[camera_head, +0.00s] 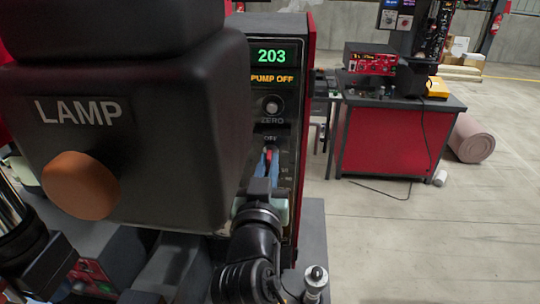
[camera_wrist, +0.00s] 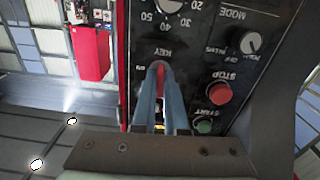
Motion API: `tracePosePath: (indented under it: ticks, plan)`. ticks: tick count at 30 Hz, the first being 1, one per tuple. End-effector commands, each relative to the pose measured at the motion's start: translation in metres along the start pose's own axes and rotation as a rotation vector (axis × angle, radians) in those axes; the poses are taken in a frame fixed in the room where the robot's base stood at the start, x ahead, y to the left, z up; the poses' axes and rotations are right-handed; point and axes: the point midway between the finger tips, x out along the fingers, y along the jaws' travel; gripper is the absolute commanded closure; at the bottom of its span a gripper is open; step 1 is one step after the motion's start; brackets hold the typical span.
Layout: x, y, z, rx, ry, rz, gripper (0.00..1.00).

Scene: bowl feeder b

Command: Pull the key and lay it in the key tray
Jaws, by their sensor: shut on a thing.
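The key shows as a small red piece at the panel face in the head view (camera_head: 268,156) and in the wrist view (camera_wrist: 160,66), beside the inverted KEY label. My gripper (camera_head: 267,163) has its blue fingers closed on the key; in the wrist view the fingertips (camera_wrist: 160,76) pinch it from both sides. The key's shank is hidden, so I cannot tell whether it is still in the lock. The control panel (camera_head: 285,190) stands upright with a 203 display and PUMP OFF text. I cannot make out the key tray in either view.
A large dark LAMP box (camera_head: 130,140) with an orange button covers the left of the head view, close to my arm. In the wrist view a red STOP button (camera_wrist: 219,92) and green START button (camera_wrist: 205,126) lie beside my fingers. Open floor lies right.

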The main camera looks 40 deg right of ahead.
Motion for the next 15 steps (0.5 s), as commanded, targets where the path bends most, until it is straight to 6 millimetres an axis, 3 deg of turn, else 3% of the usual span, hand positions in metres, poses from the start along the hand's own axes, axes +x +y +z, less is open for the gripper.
tracePosePath:
  ticks: [15]
  plan:
    - [-0.021,-0.001,0.001,0.000,-0.001,-0.001,1.00]
